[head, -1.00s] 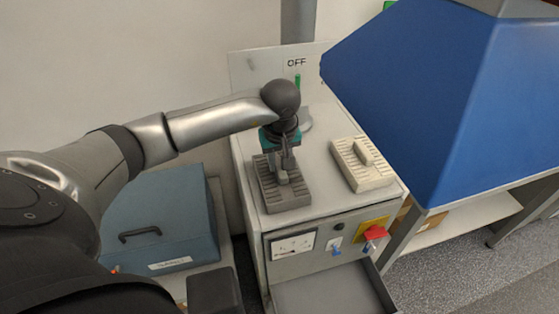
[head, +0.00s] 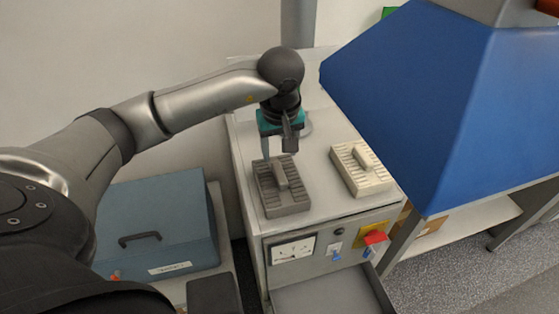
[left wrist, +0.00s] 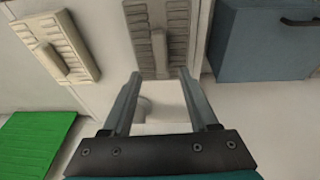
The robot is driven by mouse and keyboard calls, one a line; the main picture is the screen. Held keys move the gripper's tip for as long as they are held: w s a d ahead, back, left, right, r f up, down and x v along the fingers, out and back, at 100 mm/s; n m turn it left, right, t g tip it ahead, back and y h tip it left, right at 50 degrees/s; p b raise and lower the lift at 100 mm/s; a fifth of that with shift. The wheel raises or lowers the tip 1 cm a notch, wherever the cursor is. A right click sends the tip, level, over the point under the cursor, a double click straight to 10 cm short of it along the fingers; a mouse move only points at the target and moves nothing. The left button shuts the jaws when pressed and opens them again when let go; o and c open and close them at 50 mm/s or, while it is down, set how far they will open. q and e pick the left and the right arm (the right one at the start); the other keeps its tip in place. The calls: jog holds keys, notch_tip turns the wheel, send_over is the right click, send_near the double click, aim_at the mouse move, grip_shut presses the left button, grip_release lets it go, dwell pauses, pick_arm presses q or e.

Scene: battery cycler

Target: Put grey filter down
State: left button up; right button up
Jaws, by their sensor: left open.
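The grey filter (head: 285,198) is a dark grey slotted block with a raised bar handle. It lies flat on the cabinet top (head: 312,166) on its left side. It also shows in the left wrist view (left wrist: 176,18), at the top, beyond the fingertips. My left gripper (head: 278,149) is open and empty, above and behind the filter. In the left wrist view my two fingers (left wrist: 158,76) are spread apart, clear of the handle. My right gripper is not in view.
A cream filter (head: 350,176) of similar shape lies on the cabinet top to the right. A blue case (head: 165,215) stands at left, and a large blue hood (head: 420,90) at right. Switches, a meter (head: 292,250) and an open drawer (head: 325,297) are on the front.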

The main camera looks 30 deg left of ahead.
pick_arm(q)
jog(key=v, duration=0.5)
jog(key=shift+f, duration=0.1)
